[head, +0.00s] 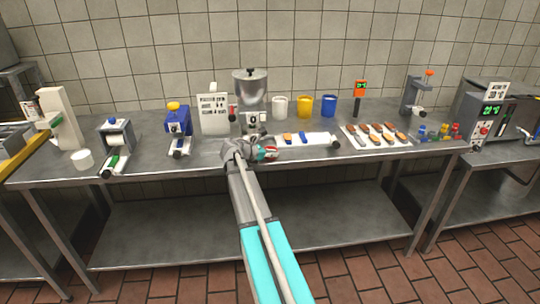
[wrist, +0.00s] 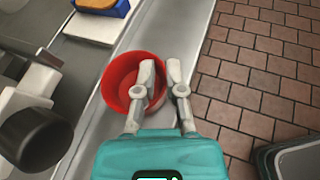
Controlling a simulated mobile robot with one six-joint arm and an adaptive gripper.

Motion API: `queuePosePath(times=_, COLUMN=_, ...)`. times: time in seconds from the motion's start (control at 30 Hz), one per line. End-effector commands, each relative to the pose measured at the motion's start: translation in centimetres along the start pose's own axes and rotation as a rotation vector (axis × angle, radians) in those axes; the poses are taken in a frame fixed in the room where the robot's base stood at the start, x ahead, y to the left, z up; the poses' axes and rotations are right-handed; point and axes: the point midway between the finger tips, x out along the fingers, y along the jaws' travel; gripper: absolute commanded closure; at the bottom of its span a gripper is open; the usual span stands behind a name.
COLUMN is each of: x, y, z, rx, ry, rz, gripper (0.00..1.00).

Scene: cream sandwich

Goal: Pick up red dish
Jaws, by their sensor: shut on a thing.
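The red dish (wrist: 120,76) is a round, empty bowl seen from above in the wrist view, over the grey metal counter strip near its edge. My gripper (wrist: 160,78) is shut on the dish's right wall, with one finger inside the dish and the other outside. In the head view my gripper (head: 252,151) is at the front of the counter, below the grinder-like machine. The arm and gripper hide most of the dish there. I cannot tell whether the dish touches the counter.
A white board (head: 312,138) with blue and orange pieces lies right of my gripper. White (head: 280,107), yellow (head: 304,105) and blue (head: 328,106) cups stand behind. A tray (head: 354,137) with several brown items is further right. A dark cylinder (wrist: 36,138) is left in the wrist view.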

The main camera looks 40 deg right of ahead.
Motion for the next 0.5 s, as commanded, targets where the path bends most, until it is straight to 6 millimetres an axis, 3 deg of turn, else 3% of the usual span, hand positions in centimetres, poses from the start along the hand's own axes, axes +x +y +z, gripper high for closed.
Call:
queuePosePath(times=0.37, x=-1.1, y=0.3, z=2.9, rx=0.000, ry=0.000, rz=0.000, gripper=1.00)
queuePosePath(times=0.5, x=-1.5, y=-0.9, z=4.6, rx=0.001, ry=-0.001, rz=-0.001, gripper=1.00)
